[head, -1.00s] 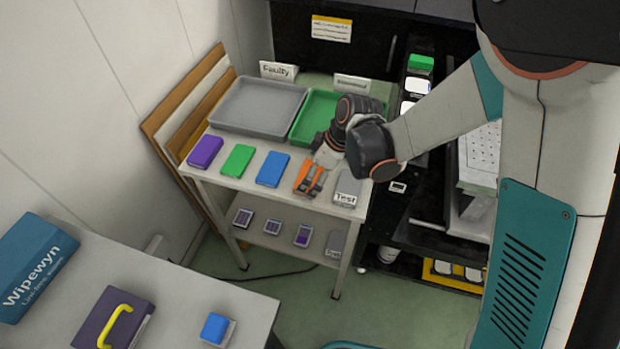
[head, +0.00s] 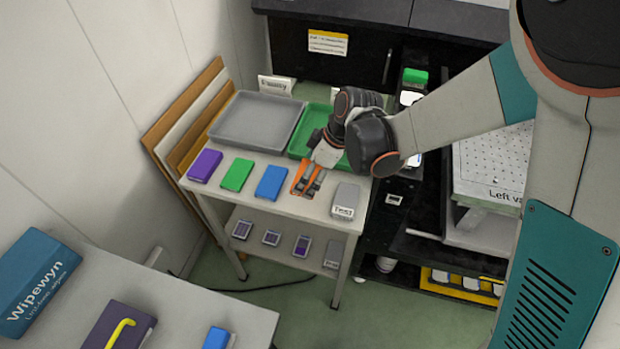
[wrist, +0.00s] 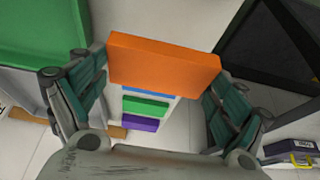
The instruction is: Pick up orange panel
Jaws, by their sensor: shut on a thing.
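The orange panel (wrist: 163,62) is between the two fingers of my gripper (wrist: 155,85) in the wrist view, and the fingers are shut on its sides. In the head view, the panel (head: 297,178) shows as orange strips around the gripper fingers (head: 308,182), over the small white table. It looks slightly raised from the tabletop, but the gap is hard to judge. Part of it is hidden by the fingers.
Blue (head: 271,183), green (head: 237,174) and purple (head: 205,165) panels lie left of the gripper; a grey "Test" panel (head: 346,200) lies right. A grey tray (head: 258,120) and green tray (head: 302,145) sit behind. A black rack (head: 400,190) stands right.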

